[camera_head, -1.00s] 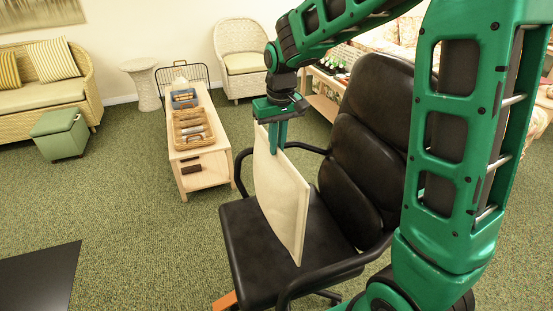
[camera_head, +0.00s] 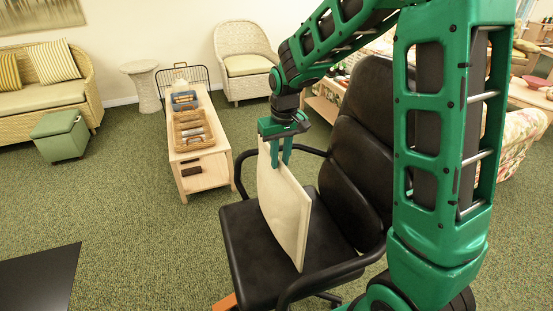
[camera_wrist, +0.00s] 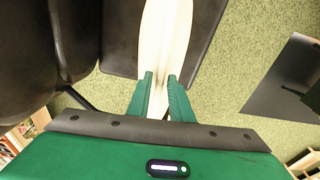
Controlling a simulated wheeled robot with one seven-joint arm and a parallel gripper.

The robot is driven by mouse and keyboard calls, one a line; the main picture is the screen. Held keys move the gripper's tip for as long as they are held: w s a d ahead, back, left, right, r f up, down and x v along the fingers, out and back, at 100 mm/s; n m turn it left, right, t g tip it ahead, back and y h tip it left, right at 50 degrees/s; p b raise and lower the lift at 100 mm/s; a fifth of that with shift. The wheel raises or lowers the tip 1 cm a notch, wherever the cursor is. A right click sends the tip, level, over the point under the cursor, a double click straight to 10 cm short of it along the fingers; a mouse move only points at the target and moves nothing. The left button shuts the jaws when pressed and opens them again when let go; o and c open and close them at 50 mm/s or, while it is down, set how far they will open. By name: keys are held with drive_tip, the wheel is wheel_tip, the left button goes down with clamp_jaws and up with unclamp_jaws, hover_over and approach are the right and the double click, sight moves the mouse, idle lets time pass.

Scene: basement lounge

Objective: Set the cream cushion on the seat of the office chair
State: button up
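The cream cushion (camera_head: 285,210) is a flat, pale square standing on edge, tilted, over the black seat of the office chair (camera_head: 244,246). Its lower edge looks to be at the seat; I cannot tell how firmly it rests there. My gripper (camera_head: 281,158) points down at the cushion's upper edge, with a green finger on either side of it. In the wrist view, the cushion (camera_wrist: 162,40) runs up from between my fingers (camera_wrist: 160,80), which look shut on it. The cushion hides part of the seat.
The chair's backrest (camera_head: 352,140) rises behind the cushion, and an armrest (camera_head: 325,272) curves along the near side. A low wooden table (camera_head: 216,172) with baskets stands behind the chair. A dark flat panel (camera_head: 38,278) lies front left. Green carpet is open between them.

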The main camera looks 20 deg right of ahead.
drive_tip(key=shift+o, duration=0.3)
drive_tip(key=shift+r, duration=0.1)
wheel_tip(320, 180, up, 12)
drive_tip(key=s, duration=0.1)
drive_tip(key=s+d+f+m, duration=0.1)
drive_tip(key=s+d+m, duration=0.1)
drive_tip(key=s+d, duration=0.55)
drive_tip(key=s+d+m, duration=0.2)
drive_tip(key=s+d, duration=0.3)
drive_tip(key=s, duration=0.5)
drive_tip(key=s+d+f+m, duration=0.1)
drive_tip(key=s+f, duration=0.1)
drive_tip(key=s, duration=0.5)
drive_tip(key=s+f+m+g, duration=0.1)
drive_tip(key=s+f+m, duration=0.1)
drive_tip(key=s, duration=0.5)
drive_tip(key=shift+s+d+f, duration=0.25)
drive_tip(key=shift+d, duration=0.15)
drive_tip(key=shift+g, duration=0.3)
